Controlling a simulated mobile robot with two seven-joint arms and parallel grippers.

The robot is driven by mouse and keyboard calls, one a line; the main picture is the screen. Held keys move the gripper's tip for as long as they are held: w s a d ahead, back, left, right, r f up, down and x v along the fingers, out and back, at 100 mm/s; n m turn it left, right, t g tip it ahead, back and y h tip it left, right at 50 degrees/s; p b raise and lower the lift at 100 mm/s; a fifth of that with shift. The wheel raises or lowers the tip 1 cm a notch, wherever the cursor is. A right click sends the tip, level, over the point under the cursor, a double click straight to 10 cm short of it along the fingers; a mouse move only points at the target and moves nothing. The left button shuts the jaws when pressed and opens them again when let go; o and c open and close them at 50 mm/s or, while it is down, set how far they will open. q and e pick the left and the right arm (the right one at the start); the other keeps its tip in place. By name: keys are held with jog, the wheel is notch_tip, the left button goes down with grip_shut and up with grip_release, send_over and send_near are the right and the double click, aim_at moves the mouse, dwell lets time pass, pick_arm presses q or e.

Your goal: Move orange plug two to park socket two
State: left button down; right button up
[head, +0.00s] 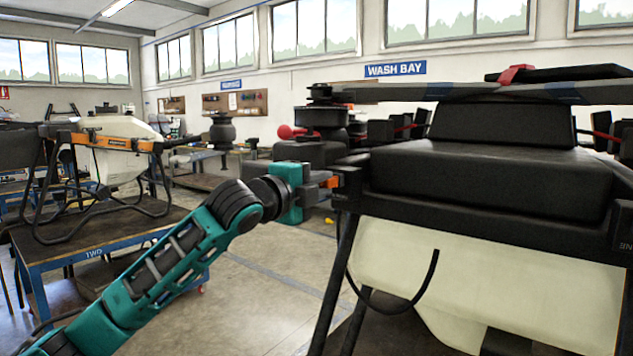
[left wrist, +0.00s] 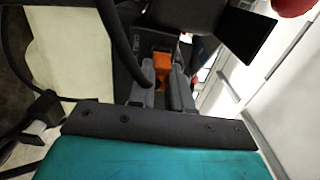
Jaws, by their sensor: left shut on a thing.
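An orange plug (head: 331,182) sits against a black block (head: 346,186) on the near drone's frame, at its left front corner. My left gripper (head: 318,181) reaches it from the left and is shut on the plug. In the left wrist view the orange plug (left wrist: 163,66) shows between and just beyond the two grey fingers (left wrist: 165,92). A dark housing with small pale marks (left wrist: 139,44) lies beside it. I cannot tell how deep the plug sits in the block, nor read any number. My right gripper is not in view.
The near drone's pale tank (head: 520,270) hangs under its black body, with frame legs and a curved black hose (head: 425,285) close by. A second drone with an orange frame bar (head: 105,139) stands on a blue-edged table (head: 110,232) at left. Floor between is mostly clear.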

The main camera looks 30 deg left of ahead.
pick_arm(q)
jog(key=shift+w, duration=0.15)
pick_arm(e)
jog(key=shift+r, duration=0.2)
pick_arm(q)
jog(key=c, duration=1)
grip_release()
jog(key=s+b, duration=0.1)
jog(key=s, duration=0.3)
jog(key=s+b, duration=0.2)
jog(key=s, duration=0.2)
jog(key=s+a+b, duration=0.1)
jog(key=s+b, duration=0.1)
jog(key=s, duration=0.3)
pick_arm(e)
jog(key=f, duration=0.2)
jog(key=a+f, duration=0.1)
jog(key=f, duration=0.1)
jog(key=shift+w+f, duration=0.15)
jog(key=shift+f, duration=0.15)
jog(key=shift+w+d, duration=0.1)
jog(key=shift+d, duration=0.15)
